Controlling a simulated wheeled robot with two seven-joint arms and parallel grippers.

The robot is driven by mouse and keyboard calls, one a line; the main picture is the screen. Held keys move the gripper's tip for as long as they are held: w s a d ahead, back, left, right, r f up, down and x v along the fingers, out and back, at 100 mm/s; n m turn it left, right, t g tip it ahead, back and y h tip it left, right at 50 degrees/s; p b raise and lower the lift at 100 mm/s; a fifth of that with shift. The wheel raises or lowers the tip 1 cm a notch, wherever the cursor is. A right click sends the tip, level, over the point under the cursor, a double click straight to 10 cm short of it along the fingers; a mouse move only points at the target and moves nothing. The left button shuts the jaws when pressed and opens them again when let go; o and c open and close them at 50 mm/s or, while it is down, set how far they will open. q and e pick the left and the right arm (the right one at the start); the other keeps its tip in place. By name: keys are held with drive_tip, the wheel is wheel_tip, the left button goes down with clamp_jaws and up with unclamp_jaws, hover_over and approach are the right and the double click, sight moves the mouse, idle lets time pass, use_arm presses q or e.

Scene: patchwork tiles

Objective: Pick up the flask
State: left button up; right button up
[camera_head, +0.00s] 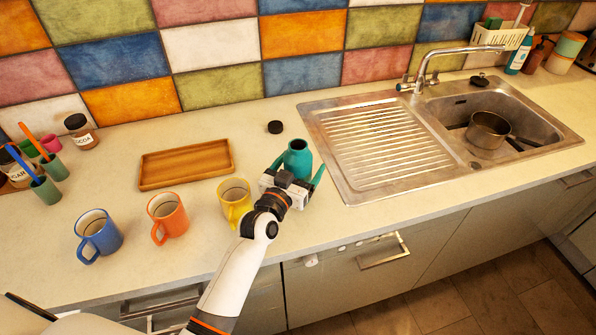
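The flask (298,158) is a teal bottle with a narrow neck and a dark open mouth. It stands upright on the counter, left of the sink's drainboard. My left gripper (296,172) comes in from the lower left, low over the counter. Its two green fingers are spread, one on each side of the flask, and they look apart from its sides. The gripper's body hides the flask's lower part. A black cap (275,127) lies on the counter behind the flask. My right gripper is not in view.
A yellow mug (235,201) stands close left of my gripper, with orange (168,216) and blue (98,234) mugs further left. A wooden tray (186,164) lies behind them. The metal sink (380,150), holding a pot (487,131), is at right.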

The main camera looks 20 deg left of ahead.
use_arm(q)
drive_tip(key=shift+w, duration=0.4)
drive_tip(key=shift+c, duration=0.4)
